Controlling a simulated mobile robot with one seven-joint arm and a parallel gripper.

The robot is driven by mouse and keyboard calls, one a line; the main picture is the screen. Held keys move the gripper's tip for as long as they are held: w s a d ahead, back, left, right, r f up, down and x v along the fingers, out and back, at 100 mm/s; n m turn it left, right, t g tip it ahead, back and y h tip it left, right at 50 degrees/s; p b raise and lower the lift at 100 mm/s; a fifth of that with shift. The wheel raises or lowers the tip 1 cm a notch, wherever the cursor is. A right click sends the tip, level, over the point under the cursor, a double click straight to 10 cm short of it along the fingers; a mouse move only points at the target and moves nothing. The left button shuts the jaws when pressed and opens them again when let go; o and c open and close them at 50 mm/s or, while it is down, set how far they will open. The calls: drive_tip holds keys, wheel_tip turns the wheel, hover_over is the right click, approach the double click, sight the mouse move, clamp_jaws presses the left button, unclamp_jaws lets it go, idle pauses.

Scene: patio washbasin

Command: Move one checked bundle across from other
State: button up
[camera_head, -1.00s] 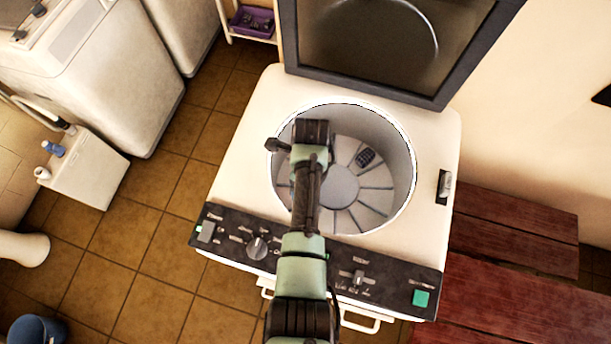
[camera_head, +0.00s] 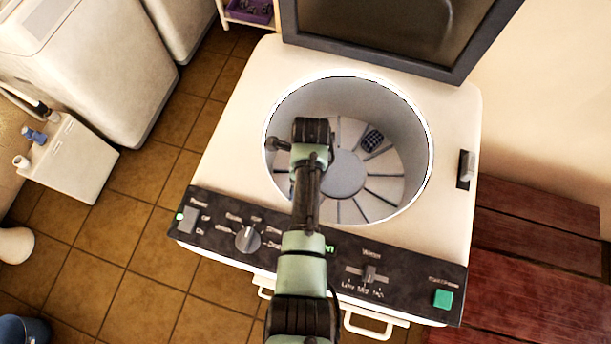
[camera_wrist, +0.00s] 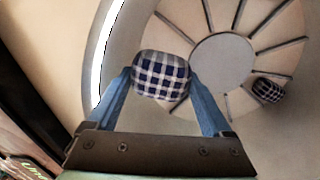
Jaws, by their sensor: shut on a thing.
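A blue-and-white checked bundle (camera_wrist: 161,74) is between the two blue fingers of my gripper (camera_wrist: 160,88) in the wrist view. The gripper is shut on it, over the left part of the washer drum. In the head view my arm hides this bundle and the fingertips. The other checked bundle (camera_head: 372,140) lies on the drum floor at the upper right of the central disc. It also shows in the wrist view (camera_wrist: 267,90), apart from the held one, across the disc's lower right edge.
The top-loading washer (camera_head: 236,140) has its lid (camera_head: 465,45) raised at the back. The round drum rim (camera_head: 431,160) surrounds my arm's end. A control panel (camera_head: 310,250) runs along the front. A dark red wooden bench (camera_head: 540,285) stands at the right.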

wheel_tip(320, 180, down, 10)
drive_tip(key=b, duration=0.8)
drive_tip(key=shift+r+b, duration=0.1)
drive_tip(key=shift+b, duration=0.3)
drive_tip(key=shift+f+b, duration=1)
drive_tip(key=shift+f, duration=0.4)
drive_tip(key=o, duration=1.4)
drive_tip(key=r, duration=1.3)
drive_tip(key=shift+w+d+p, duration=0.3)
drive_tip(key=shift+w+p, duration=0.05)
drive_tip(key=shift+w, duration=0.05)
